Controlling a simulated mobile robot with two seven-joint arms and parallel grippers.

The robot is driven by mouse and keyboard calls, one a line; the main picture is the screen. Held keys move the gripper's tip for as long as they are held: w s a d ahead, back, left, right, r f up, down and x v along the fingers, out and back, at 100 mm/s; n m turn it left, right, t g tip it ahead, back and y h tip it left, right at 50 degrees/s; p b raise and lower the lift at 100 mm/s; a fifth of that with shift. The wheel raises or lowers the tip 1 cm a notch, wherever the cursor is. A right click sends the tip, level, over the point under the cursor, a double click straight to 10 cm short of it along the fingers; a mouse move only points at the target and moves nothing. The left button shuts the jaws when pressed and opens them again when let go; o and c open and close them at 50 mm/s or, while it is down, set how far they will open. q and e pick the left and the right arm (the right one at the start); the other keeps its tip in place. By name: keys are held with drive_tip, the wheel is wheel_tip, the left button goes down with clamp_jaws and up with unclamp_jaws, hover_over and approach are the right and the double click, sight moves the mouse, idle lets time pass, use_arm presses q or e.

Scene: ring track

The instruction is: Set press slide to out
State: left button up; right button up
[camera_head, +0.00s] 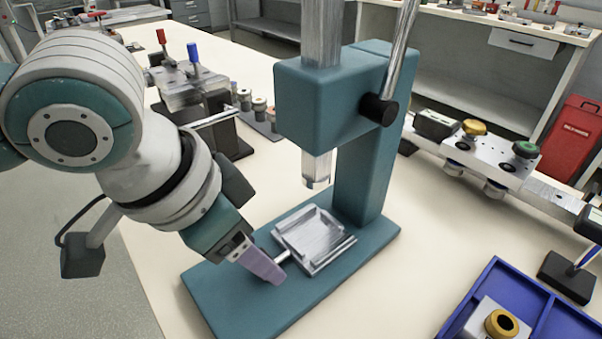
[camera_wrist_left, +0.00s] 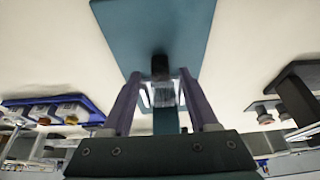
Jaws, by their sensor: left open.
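The press (camera_head: 325,90) is teal, with a teal base plate (camera_head: 345,285) and a metal ram (camera_head: 317,170) hanging down. The press slide (camera_head: 313,238) is a silver metal plate with raised edges, lying on the base below the ram. A short metal handle (camera_head: 283,257) sticks out of its near left side. My left gripper (camera_head: 268,268) is low over the base, at the handle's outer end, which its finger hides. In the left wrist view the gripper's fingers (camera_wrist_left: 160,82) stand apart, with a dark end piece (camera_wrist_left: 160,66) between them; contact cannot be told.
A blue tray (camera_head: 462,322) holding a block with a brass ring stands at the front right. A metal rail with knobs (camera_head: 500,160) runs along the right. A clamp fixture (camera_head: 190,85) and several small cylinders (camera_head: 259,106) stand behind my left arm. Bare table lies between press and tray.

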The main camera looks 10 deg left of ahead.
use_arm(q)
drive_tip(key=shift+x, duration=1.1)
drive_tip(key=shift+c, duration=0.2)
clamp_jaws()
idle(0.4)
